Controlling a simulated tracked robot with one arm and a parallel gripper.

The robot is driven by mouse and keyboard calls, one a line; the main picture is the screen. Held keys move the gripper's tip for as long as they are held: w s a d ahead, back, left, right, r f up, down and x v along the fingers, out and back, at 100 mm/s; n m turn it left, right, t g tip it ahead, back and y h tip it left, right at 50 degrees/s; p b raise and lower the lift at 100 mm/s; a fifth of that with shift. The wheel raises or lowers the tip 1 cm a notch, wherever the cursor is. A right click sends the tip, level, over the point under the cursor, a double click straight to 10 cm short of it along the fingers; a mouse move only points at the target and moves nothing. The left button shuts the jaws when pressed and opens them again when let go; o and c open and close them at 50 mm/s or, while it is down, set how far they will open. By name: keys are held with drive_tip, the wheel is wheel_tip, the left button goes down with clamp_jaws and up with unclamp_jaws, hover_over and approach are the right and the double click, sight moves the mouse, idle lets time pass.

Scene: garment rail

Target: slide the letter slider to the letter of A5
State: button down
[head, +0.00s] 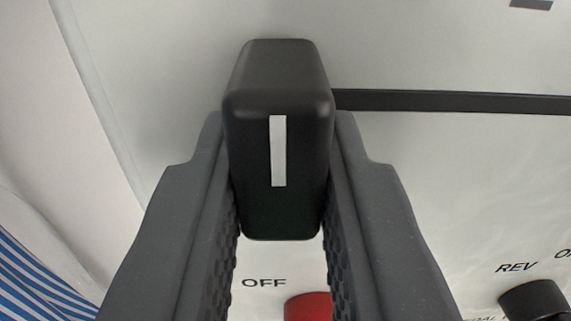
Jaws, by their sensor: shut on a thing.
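The letter slider is a black block (300,90) with a white line on its front, at the upper middle of the head view. My gripper (281,180) is shut on it, one grey finger on each side. A dark slot (450,101) runs from the slider to the right edge of the picture. No slot shows to the left of the slider. No scale letters are readable in view; the fingers and the block hide part of the panel.
The slider sits on a white panel (440,190). Below are a red knob or button (307,306) under "OFF" and a black knob (533,300) by "REV". Blue-striped cloth (35,285) is at the lower left.

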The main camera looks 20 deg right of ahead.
drive_tip(key=shift+w+a, duration=0.1)
drive_tip(key=shift+a, duration=0.15)
drive_tip(key=c, duration=1.3)
unclamp_jaws()
drive_tip(key=shift+a, duration=0.2)
drive_tip(key=shift+d, duration=0.15)
drive_tip(key=shift+v, duration=0.8)
drive_tip(key=shift+b+v, duration=0.75)
drive_tip(key=shift+v, duration=5.35)
